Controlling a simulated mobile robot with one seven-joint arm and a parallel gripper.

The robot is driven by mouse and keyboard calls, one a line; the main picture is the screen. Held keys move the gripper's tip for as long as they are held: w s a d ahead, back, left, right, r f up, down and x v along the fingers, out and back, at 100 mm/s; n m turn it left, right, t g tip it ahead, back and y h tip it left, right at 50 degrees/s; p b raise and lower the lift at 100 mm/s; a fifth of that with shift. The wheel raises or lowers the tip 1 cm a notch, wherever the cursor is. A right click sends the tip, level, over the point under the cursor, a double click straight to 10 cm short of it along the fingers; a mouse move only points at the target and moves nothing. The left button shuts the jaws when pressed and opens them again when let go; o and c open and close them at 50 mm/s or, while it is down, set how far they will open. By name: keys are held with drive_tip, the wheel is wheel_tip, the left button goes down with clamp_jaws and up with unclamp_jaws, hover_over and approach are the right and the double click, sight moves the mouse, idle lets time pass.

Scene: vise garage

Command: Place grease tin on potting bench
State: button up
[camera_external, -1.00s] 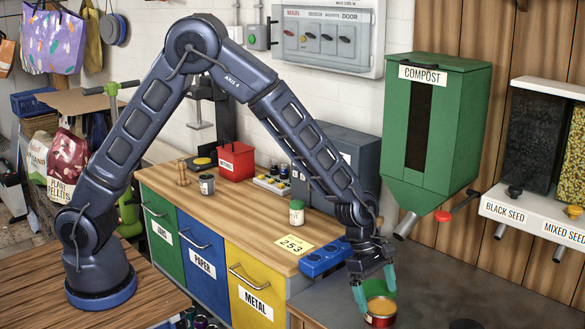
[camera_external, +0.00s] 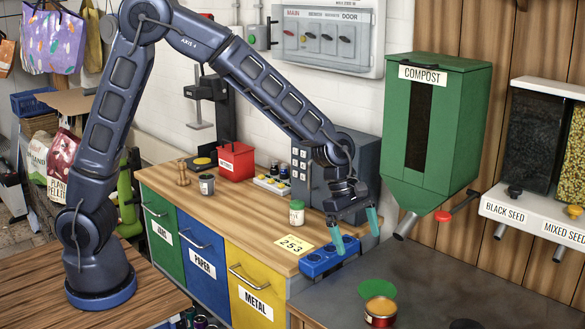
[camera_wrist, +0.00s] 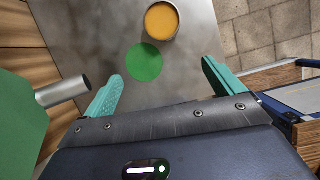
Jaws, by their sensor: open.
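The grease tin (camera_external: 381,312) is a small red tin with an orange-yellow top. It stands upright on the dark grey bench top (camera_external: 440,280), which I take to be the potting bench. It also shows in the wrist view (camera_wrist: 161,20), close beside a flat green disc (camera_wrist: 145,62). My gripper (camera_external: 356,235) is open and empty. It is above and behind the tin, over the blue box at the bench's edge, and does not touch the tin.
The green disc (camera_external: 377,289) lies just behind the tin. A blue box (camera_external: 330,258) sits by the wooden counter (camera_external: 240,215). The green compost hopper (camera_external: 437,140) with its metal spout (camera_external: 406,225) hangs above the bench. The grey top right of the tin is mostly clear.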

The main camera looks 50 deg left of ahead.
drive_tip(key=s+a+r+m+t, duration=0.1)
drive_tip(key=a+r+m, duration=0.3)
drive_tip(key=a, duration=0.5)
drive_tip(key=s+a+r+m, duration=0.1)
drive_tip(key=a+r, duration=0.5)
drive_tip(key=a, duration=0.2)
drive_tip(key=s+a+r+m+t, duration=0.1)
drive_tip(key=s+a+r+m, duration=0.15)
drive_tip(key=a+r, duration=0.45)
drive_tip(key=s+a+m+t+y, duration=0.1)
drive_tip(key=s+a+m, duration=0.3)
drive_tip(key=s+a, duration=0.5)
drive_tip(key=s+a+r+m+t+y, duration=0.1)
drive_tip(key=s+a+m+y, duration=0.2)
drive_tip(key=s+a, duration=0.6)
drive_tip(key=a+m, duration=0.2)
drive_tip(key=a, duration=0.4)
drive_tip(key=shift+s+r+y, duration=0.15)
drive_tip(key=shift+s+y, duration=0.1)
drive_tip(key=shift+y, duration=0.05)
